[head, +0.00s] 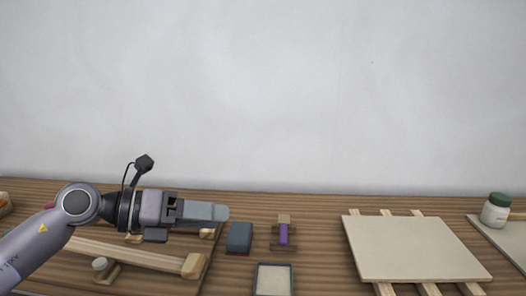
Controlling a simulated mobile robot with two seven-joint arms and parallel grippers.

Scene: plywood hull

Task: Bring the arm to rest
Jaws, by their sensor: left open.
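My left arm comes in from the lower left, and its left gripper (218,212) points right, held over the left part of the bench. The gripper is seen side-on, so one finger mostly hides the other; it is open and nothing shows between its fingers. My right gripper is not in view.
The wooden bench (330,240) carries a wooden frame (140,255) under my arm, a dark block (239,237), a purple-handled tool (284,234), a shallow tray (258,281), a pale board (415,248) on wooden strips and a lidded jar (495,212). A plain wall stands behind.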

